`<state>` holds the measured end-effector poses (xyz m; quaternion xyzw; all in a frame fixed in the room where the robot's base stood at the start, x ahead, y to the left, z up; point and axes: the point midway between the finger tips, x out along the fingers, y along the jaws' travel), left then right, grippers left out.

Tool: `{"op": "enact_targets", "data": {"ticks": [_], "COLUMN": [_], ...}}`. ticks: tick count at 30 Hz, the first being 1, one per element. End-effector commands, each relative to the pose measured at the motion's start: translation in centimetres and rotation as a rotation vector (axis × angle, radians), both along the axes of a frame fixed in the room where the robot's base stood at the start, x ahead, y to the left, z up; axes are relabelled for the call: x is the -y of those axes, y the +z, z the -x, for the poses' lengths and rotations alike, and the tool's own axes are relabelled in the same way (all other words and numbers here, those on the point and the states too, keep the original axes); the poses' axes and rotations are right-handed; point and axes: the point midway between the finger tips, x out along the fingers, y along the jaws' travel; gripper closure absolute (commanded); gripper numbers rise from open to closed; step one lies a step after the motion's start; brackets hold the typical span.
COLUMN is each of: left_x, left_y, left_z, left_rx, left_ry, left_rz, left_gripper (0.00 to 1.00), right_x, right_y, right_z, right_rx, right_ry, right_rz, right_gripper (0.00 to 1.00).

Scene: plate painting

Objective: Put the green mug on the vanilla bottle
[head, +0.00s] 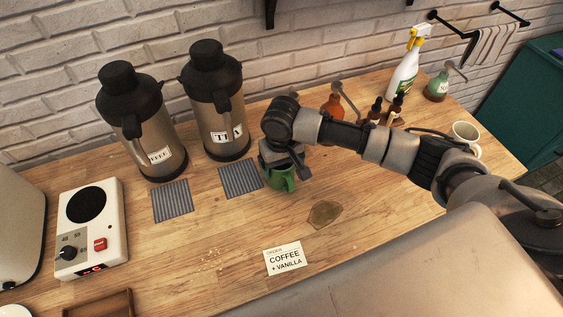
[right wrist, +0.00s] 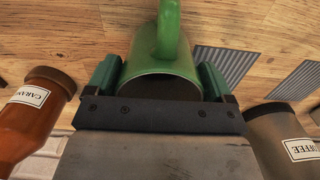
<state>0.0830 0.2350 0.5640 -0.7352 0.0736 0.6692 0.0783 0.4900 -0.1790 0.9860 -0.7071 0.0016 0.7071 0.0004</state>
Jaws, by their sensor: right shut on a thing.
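My right gripper (head: 284,165) is shut on the green mug (head: 283,180). The mug also shows in the right wrist view (right wrist: 165,52), between the two fingers, with its handle pointing up in the picture. In the head view it is near the right striped mat; I cannot tell whether it touches the counter. An orange-brown pump bottle (head: 331,105) stands behind my right arm, partly covered by it. An orange-brown bottle in the right wrist view (right wrist: 35,113) has a label starting "CARAM". I can read no vanilla label on any bottle. My left gripper is out of view.
Coffee (head: 145,125) and tea (head: 217,105) dispensers stand at the wall, with striped mats (head: 172,202) before them. A scale-like device (head: 92,230) is at left. Dropper bottles (head: 375,110), a spray bottle (head: 403,75) and a cream mug (head: 466,135) are at right. An order card (head: 284,258) reads "COFFEE + VANILLA".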

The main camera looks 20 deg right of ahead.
Motion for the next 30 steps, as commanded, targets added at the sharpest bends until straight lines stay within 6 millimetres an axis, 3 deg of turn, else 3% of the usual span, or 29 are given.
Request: {"op": "enact_targets", "data": {"ticks": [8,9,12,22,30], "left_x": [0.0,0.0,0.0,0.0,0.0], "left_y": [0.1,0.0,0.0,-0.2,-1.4], "left_z": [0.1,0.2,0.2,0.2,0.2], "left_rx": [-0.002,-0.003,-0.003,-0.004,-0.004], "left_ry": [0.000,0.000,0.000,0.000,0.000], "left_rz": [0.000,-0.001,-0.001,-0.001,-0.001], "left_gripper": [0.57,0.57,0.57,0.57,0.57], "right_x": [0.0,0.0,0.0,0.0,0.0], "right_y": [-0.1,-0.2,-0.2,0.6,5.7], "right_z": [0.0,0.0,0.0,-0.1,-0.2], "right_rx": [0.001,0.000,0.000,0.001,0.006], "right_ry": [0.000,0.000,0.000,0.000,0.000], "right_rz": [-0.001,-0.001,-0.001,-0.001,-0.003], "right_gripper": [0.54,0.13,0.00,0.00,0.00]}}
